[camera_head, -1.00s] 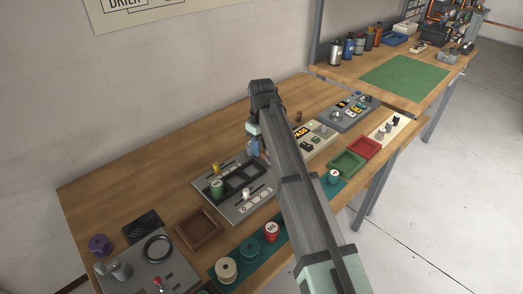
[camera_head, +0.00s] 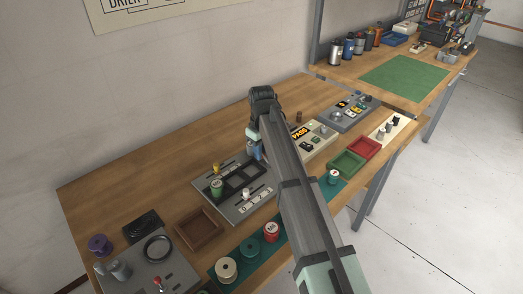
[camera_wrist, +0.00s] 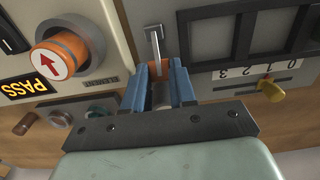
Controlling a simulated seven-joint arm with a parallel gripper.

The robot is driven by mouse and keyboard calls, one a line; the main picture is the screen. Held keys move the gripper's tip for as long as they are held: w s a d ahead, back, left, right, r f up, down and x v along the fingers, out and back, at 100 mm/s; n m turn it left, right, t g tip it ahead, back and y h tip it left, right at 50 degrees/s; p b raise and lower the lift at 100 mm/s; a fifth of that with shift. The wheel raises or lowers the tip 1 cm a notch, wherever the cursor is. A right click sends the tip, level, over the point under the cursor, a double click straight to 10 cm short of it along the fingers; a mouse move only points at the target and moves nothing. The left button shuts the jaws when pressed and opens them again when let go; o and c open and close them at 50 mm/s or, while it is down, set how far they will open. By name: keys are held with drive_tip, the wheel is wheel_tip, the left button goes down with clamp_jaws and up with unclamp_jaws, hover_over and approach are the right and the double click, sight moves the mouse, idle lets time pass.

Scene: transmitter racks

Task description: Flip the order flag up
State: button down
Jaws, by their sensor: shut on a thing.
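My gripper (camera_wrist: 160,82) has blue fingers closed on a small orange piece (camera_wrist: 160,69) in the wrist view. A thin metal lever (camera_wrist: 155,42) stands just beyond that piece, beside the grey panel (camera_wrist: 205,45). I take the orange piece and lever to be the order flag, but no label shows; whether they are joined is unclear. In the head view my gripper (camera_head: 254,150) reaches down at the back right of the grey panel (camera_head: 236,212). There the arm and fingers hide the flag, so its angle cannot be judged.
An orange knob (camera_wrist: 62,57) with a red arrow and a PASS plate (camera_wrist: 31,88) sit close on the neighbouring cream panel. A yellow slider knob (camera_wrist: 271,88) sits on the grey panel's other side. Green (camera_head: 347,162) and red trays (camera_head: 365,147) stand right of my arm.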

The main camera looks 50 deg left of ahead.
sight(263, 156)
drive_tip(key=shift+d, duration=0.1)
drive_tip(key=y, duration=0.1)
drive_tip(key=d+r+y, duration=0.1)
drive_tip(key=y, duration=0.1)
drive_tip(key=shift+s+d, duration=0.1)
drive_tip(key=shift+d, duration=0.15)
drive_tip(key=y, duration=0.1)
drive_tip(key=d+y, duration=0.1)
drive_tip(key=shift+d+r+y, duration=0.1)
drive_tip(key=shift+r+y, duration=0.05)
drive_tip(key=shift+y, duration=0.25)
drive_tip(key=y, duration=0.1)
drive_tip(key=d+y, duration=0.1)
drive_tip(key=y, duration=0.1)
drive_tip(key=shift+d+r, duration=0.1)
drive_tip(key=shift+d, duration=0.15)
drive_tip(key=shift+d+y, duration=0.25)
drive_tip(key=shift+y, duration=0.55)
drive_tip(key=shift+d+y, duration=0.2)
drive_tip(key=shift+y, duration=0.6)
drive_tip(key=c, duration=1.2)
unclamp_jaws()
drive_tip(key=shift+d, duration=0.15)
